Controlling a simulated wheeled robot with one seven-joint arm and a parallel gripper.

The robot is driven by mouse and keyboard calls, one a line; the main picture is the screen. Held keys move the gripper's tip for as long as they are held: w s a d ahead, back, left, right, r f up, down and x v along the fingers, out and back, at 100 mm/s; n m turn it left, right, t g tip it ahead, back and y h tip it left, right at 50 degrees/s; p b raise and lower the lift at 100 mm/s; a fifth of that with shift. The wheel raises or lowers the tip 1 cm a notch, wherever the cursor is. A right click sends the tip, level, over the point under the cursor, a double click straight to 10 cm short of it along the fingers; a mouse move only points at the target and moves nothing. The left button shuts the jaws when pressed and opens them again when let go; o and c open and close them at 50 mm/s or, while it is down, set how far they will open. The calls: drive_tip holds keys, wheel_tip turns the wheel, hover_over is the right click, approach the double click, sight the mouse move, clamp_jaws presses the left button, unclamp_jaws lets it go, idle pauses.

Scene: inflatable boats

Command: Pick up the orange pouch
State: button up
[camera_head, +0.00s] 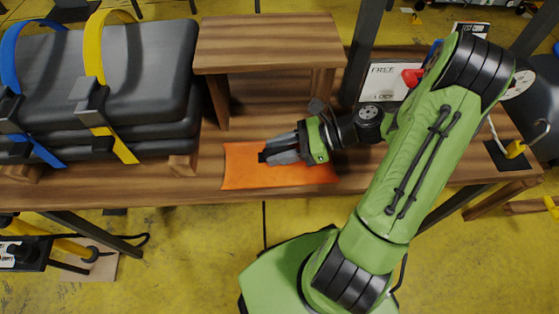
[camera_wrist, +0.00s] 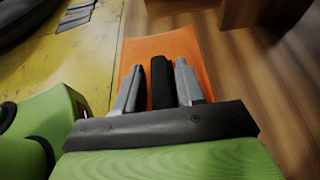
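The orange pouch (camera_head: 240,172) lies flat near the front edge of the wooden bench, below the small raised shelf. My gripper (camera_head: 272,155) is over the pouch and points left, covering its middle. In the wrist view my gripper (camera_wrist: 160,80) has two grey fingers set apart, with the orange pouch (camera_wrist: 190,44) around and beyond them. A dark bar (camera_wrist: 161,82) shows between the fingers; I cannot tell if it is part of the pouch or if the fingers touch it.
The wooden bench (camera_head: 205,190) carries a raised wooden shelf (camera_head: 265,42) behind the pouch. Stacked dark grey boat parts (camera_head: 145,60) with blue and yellow straps stand at left. A white sign (camera_head: 385,82) stands behind my arm. The yellow floor (camera_head: 180,260) lies in front.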

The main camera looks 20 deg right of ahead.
sight(279, 150)
clamp_jaws()
wheel_tip(279, 150, up, 10)
drive_tip(key=p, duration=0.6)
drive_tip(key=shift+r, duration=0.15)
